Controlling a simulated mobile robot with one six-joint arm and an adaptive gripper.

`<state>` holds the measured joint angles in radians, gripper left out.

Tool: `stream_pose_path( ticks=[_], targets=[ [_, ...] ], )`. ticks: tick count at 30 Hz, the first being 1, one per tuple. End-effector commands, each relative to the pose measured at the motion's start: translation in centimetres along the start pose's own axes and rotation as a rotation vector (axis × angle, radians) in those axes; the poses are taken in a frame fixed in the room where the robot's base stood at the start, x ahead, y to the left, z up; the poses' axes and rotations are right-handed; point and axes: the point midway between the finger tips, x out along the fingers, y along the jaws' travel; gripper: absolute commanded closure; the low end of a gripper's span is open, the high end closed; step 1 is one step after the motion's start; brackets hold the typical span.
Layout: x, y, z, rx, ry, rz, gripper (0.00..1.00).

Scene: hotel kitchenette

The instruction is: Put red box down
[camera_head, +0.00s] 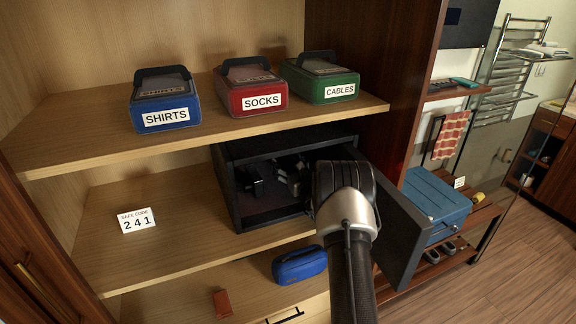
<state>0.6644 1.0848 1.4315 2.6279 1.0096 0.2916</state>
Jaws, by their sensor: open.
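The red box (250,90), labelled SOCKS and with a dark handle, stands upright on the upper shelf (110,146). It sits between the blue SHIRTS box (165,102) and the green CABLES box (321,80). My gripper (275,178) is lower down, at the open front of the dark safe (231,196), apart from the red box. Its dark fingers are hard to make out against the safe's interior; they look open, and I see no red box between them. My wrist hides part of the safe's right side.
The safe door (402,235) stands open to the right of my arm. A card reading 241 (137,220) is on the middle shelf. A blue case (299,265) and a small reddish-brown item (222,303) lie below. A blue suitcase (437,200) is on the rack at right.

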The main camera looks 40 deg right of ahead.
Motion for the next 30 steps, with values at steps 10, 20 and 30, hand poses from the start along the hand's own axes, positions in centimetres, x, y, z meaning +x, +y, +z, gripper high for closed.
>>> stream_pose_path(
  ticks=[10, 20, 30],
  targets=[
    [-2.4, -0.1, 0.4, 0.001, 0.004, -0.001, 0.32],
    [-9.4, 0.0, 0.4, 0.002, 0.003, -0.001, 0.32],
    [-12.0, 0.0, 0.3, -0.001, 0.0, 0.001, 0.32]
  ],
)
